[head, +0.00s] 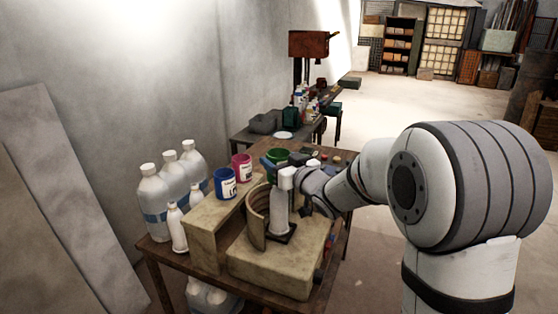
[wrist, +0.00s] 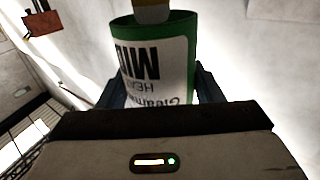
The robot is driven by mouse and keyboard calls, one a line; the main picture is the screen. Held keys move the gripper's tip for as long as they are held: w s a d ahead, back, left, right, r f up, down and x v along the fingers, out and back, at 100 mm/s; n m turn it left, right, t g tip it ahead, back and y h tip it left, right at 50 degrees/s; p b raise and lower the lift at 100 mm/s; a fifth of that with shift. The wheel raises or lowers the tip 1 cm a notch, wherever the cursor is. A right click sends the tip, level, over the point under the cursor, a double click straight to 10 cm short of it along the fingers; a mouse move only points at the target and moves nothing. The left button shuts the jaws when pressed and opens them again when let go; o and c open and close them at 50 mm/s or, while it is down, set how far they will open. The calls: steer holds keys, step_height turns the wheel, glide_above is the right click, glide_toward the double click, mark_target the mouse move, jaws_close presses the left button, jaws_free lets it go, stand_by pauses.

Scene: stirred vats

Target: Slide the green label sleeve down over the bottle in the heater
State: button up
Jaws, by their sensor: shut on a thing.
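The green label sleeve (wrist: 155,65), with a white printed panel, is held between my gripper's dark blue fingers (wrist: 160,85) in the wrist view. In the head view, the sleeve's green rim (head: 277,153) shows at my gripper (head: 282,161), which is shut on it. The bottle (head: 279,212), pale with a white cap, stands upright in the heater (head: 255,218), beside its curved tan wall. The sleeve appears above and slightly behind the cap, apart from the bottle body. My gripper hides part of the sleeve, so I cannot tell their exact alignment.
A blue sleeve (head: 225,183) and a pink sleeve (head: 242,167) stand on a raised tan ledge (head: 205,232) left of the heater. Several large capped bottles (head: 170,195) stand by the wall. Another cluttered table (head: 255,137) lies behind.

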mark_target(284, 210)
steer(key=shift+f+b, duration=6.8)
steer(key=shift+f, duration=0.65)
steer(key=o, duration=0.7)
steer(key=shift+o, duration=0.2)
steer(key=shift+d, duration=0.1)
steer(key=v, duration=0.7)
steer(key=shift+s+d, duration=0.2)
steer(key=shift+s, duration=0.1)
steer(key=shift+r, duration=0.1)
